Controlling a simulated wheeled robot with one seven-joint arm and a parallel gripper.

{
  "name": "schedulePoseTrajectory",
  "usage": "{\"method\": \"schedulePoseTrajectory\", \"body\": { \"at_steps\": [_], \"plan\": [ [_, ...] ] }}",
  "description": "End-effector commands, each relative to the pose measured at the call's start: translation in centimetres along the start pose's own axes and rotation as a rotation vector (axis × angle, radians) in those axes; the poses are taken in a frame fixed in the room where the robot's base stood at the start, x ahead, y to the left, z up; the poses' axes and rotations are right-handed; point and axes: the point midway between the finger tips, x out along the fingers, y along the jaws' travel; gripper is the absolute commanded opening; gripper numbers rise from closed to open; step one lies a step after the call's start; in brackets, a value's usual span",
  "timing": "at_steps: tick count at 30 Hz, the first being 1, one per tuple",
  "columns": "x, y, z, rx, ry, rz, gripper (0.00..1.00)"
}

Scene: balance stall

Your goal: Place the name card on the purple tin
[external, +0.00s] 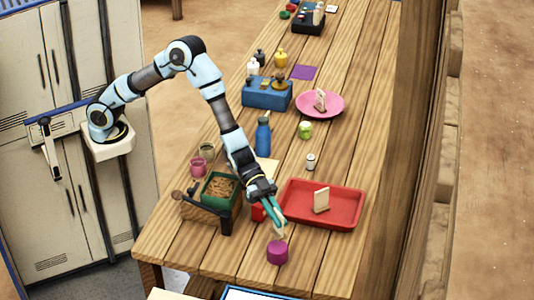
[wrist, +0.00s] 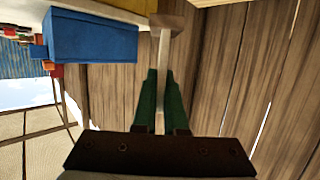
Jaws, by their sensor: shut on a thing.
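My gripper (external: 274,212) points down near the front end of the wooden table. It is shut on the name card (external: 281,233), a thin pale card held between the green fingers. In the wrist view, my gripper (wrist: 159,95) has the name card (wrist: 164,60) edge-on between its fingers, with a wooden foot at its far end. The purple tin (external: 277,252) stands on the table just below the card. I cannot tell if card and tin touch. The tin does not show in the wrist view.
A red tray (external: 340,222) with another card (external: 321,200) lies right of my gripper. A green box (external: 219,190) of brown bits stands left. A blue bottle (external: 263,137) and a pink plate (external: 333,108) are farther back.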

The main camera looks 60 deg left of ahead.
Motion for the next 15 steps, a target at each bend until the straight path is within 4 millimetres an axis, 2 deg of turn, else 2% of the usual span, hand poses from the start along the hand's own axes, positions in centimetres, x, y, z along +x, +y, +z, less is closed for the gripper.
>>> {"method": "schedulePoseTrajectory", "body": {
  "at_steps": [15],
  "plan": [
    [1.5, 0.0, 4.8, 0.001, 0.001, 0.000, 0.00]
  ]
}}
